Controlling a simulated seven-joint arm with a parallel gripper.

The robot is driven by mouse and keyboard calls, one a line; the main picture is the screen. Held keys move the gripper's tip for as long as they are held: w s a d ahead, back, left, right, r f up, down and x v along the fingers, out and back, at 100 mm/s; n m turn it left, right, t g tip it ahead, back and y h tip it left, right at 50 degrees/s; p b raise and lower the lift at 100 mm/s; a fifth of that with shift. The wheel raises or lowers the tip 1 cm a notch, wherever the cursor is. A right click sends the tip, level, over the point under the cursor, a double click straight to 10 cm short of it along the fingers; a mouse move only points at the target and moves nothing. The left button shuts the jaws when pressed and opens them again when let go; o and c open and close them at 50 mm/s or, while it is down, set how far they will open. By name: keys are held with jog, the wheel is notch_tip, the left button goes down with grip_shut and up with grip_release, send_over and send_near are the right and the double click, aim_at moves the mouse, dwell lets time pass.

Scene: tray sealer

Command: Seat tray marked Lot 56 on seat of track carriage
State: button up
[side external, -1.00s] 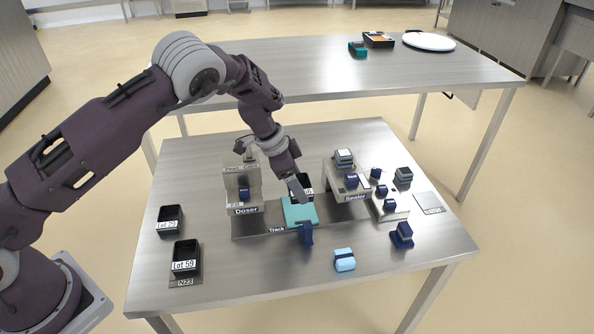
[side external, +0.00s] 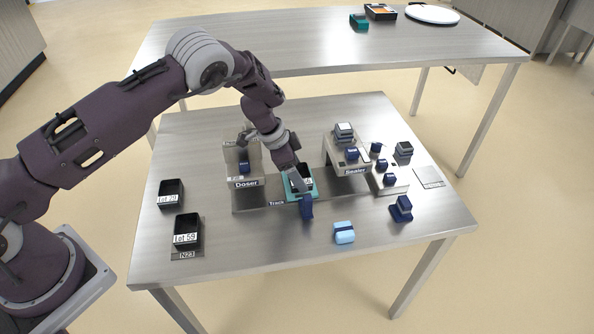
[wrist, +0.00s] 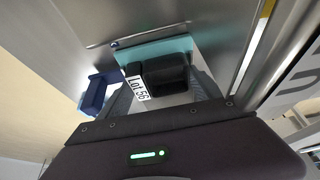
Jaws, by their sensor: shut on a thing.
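The black tray marked Lot 56 (wrist: 165,76) shows in the wrist view with its white label facing left. In the side view the tray (side external: 307,183) is partly hidden by my gripper (side external: 303,186). My gripper is shut on the tray; its fingers also show in the wrist view (wrist: 160,95). The teal track carriage (side external: 293,196) is on the track (side external: 262,196), directly under the tray. Its teal edge shows beyond the tray in the wrist view (wrist: 150,50). I cannot tell whether the tray touches the seat.
The doser (side external: 246,182) stands left of the carriage and the sealer (side external: 356,171) right. A dark blue handle (side external: 307,208) is at the carriage's front. Trays Lot 29 (side external: 171,193) and Lot 59 (side external: 187,232) stand at left. A light blue block (side external: 344,232) lies in front.

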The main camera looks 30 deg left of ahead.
jog(key=shift+f, duration=0.15)
jog(key=o, duration=1.5)
jog(key=shift+s+d+f, duration=0.1)
jog(key=shift+s+d, duration=0.05)
jog(key=shift+r, duration=4.15)
